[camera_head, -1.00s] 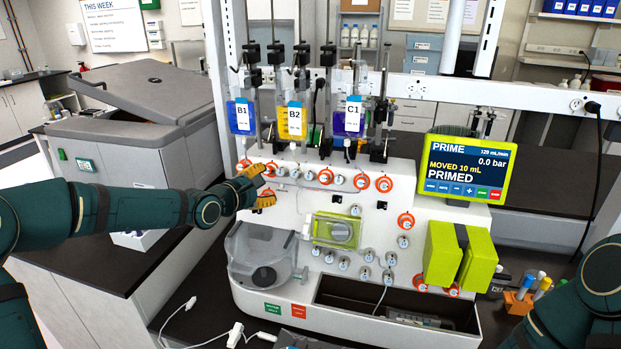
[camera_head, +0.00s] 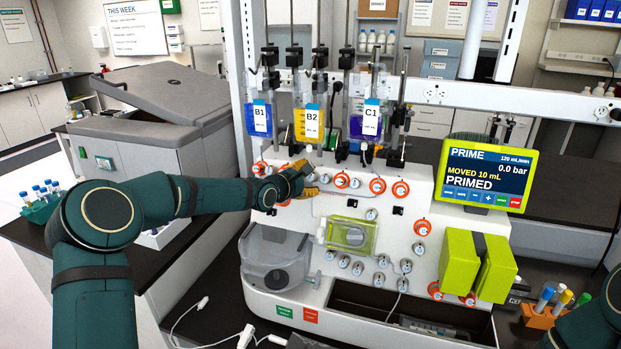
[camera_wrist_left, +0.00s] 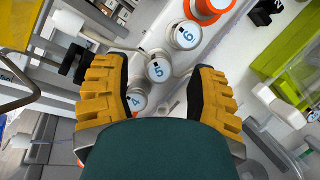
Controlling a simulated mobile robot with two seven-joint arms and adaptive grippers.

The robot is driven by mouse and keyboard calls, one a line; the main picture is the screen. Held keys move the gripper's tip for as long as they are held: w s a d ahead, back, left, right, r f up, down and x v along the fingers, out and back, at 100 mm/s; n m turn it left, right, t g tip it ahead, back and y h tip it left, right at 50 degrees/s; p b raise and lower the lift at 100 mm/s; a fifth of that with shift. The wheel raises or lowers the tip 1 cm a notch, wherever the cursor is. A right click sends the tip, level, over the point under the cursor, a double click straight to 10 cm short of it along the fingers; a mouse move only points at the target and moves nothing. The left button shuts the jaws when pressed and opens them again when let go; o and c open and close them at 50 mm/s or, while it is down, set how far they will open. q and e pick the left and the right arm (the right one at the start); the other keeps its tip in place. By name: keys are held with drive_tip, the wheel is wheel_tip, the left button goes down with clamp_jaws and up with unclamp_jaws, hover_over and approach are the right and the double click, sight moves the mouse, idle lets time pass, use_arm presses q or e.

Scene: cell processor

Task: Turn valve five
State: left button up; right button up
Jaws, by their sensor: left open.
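Valve five (camera_wrist_left: 158,71) is a small round pale knob marked 5 in the left wrist view. It sits in a row between knob 4 (camera_wrist_left: 137,101) and knob 6 (camera_wrist_left: 186,36) on the white panel. My left gripper (camera_wrist_left: 158,68) is open, with one yellow ridged finger on either side of valve five's place in the picture; I cannot tell whether they touch it. In the head view the left gripper (camera_head: 304,182) is at the upper knob row, where the knob numbers are too small to read. My right gripper is out of view.
An orange-ringed knob (camera_wrist_left: 205,6) is beside knob 6. Bags B1 (camera_head: 259,119), B2 (camera_head: 311,122) and C1 (camera_head: 370,120) hang above the row. The screen (camera_head: 486,177) reads PRIMED. A green cassette (camera_head: 350,235) sits below the row. My right arm shows at the lower right edge.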

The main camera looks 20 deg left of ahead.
use_arm(q)
drive_tip(key=shift+x, duration=0.95)
clamp_jaws()
